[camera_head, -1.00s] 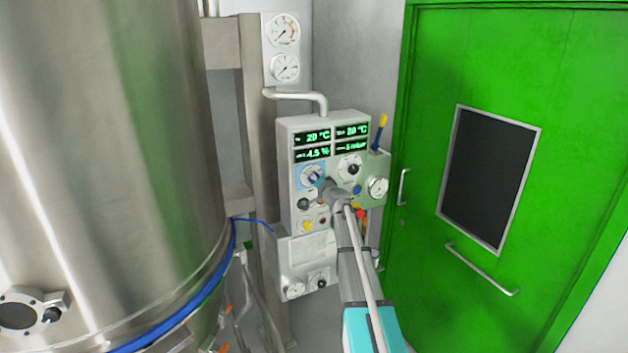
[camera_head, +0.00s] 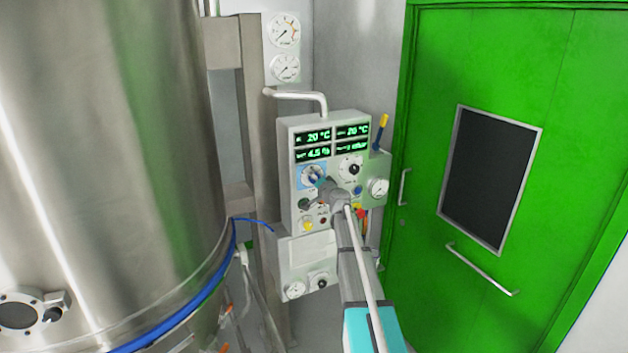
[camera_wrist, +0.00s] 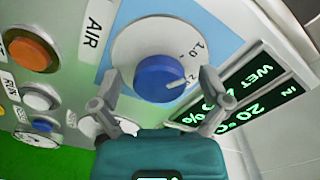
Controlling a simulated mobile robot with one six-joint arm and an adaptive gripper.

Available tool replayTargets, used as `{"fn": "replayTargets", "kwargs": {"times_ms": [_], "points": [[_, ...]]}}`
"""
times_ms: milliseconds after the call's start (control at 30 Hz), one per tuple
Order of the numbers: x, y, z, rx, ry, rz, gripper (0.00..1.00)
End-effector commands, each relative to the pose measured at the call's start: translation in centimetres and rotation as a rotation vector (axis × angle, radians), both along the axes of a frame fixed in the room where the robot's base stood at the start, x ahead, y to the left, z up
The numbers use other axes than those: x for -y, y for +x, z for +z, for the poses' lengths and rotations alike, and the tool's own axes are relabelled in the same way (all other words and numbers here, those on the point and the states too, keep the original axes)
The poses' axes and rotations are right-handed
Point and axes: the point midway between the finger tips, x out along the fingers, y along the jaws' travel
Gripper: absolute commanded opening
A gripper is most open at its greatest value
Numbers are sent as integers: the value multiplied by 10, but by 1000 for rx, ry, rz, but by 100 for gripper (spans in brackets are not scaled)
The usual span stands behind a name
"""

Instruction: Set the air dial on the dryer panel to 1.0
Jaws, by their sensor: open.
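The air dial is a blue knob (camera_wrist: 158,78) on a round white scale plate (camera_wrist: 135,45), beside the label AIR in the wrist view. The white mark on the knob points to the right, below the printed 1.0 at the scale's upper right. My gripper (camera_wrist: 161,82) is open, with one finger on each side of the knob. A gap shows between the fingers and the knob; I cannot tell the depth. In the head view the dial (camera_head: 313,174) sits at the left of the dryer panel (camera_head: 297,135), with my gripper (camera_head: 322,184) in front, partly covering it.
Green-lit displays (camera_head: 333,143) are above the dial. An orange button (camera_wrist: 32,50) and other small controls are close by. A second dial (camera_head: 351,168) is to the right. A steel vessel (camera_head: 110,150) stands left and a green door (camera_head: 420,130) right.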

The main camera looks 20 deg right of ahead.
Motion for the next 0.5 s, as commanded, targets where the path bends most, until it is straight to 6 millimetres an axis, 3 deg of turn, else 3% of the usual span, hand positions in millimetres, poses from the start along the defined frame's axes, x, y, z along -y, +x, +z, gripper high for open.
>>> {"fn": "replayTargets", "kwargs": {"times_ms": [267, 500], "points": [[0, -9, 0, 0, 0, 0, 96], [0, -38, 0, 0, 0, -1, 96]]}}
